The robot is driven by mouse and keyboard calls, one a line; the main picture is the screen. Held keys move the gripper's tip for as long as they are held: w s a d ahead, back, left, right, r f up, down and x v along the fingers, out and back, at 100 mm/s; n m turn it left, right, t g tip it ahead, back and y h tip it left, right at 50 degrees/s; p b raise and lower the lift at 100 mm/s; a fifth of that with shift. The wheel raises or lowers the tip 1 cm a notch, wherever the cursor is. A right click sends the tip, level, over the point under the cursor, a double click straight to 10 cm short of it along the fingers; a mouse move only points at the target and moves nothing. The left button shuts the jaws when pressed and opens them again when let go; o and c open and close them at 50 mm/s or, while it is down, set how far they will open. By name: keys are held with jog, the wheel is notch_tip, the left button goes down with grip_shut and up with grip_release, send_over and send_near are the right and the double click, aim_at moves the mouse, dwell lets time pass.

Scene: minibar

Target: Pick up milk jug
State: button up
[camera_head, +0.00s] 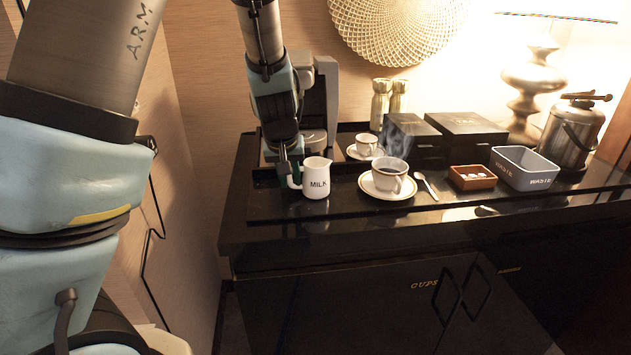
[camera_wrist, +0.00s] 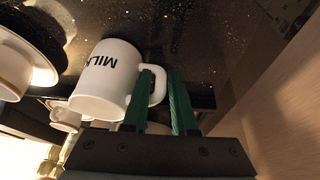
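The white milk jug (camera_head: 317,179), lettered MILK, stands upright on the black tray at the left end of the counter. Its handle points left, towards my gripper (camera_head: 289,173). In the wrist view the jug (camera_wrist: 104,82) is left of the green fingers of my gripper (camera_wrist: 160,72). The fingers are apart, with the outer part of the handle (camera_wrist: 160,88) between them. The left finger passes through the handle's loop and the right finger is outside it. A narrow gap shows between the handle and the right finger.
A steaming cup (camera_head: 390,173) on a saucer stands just right of the jug, with another cup (camera_head: 366,144) behind. A dark coffee machine (camera_head: 323,105) stands behind my gripper. Black boxes (camera_head: 460,128), a wooden sugar box (camera_head: 472,178) and a grey bin (camera_head: 523,168) are farther right.

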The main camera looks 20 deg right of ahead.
jog(key=shift+c, duration=0.4)
grip_shut()
dwell(1.0)
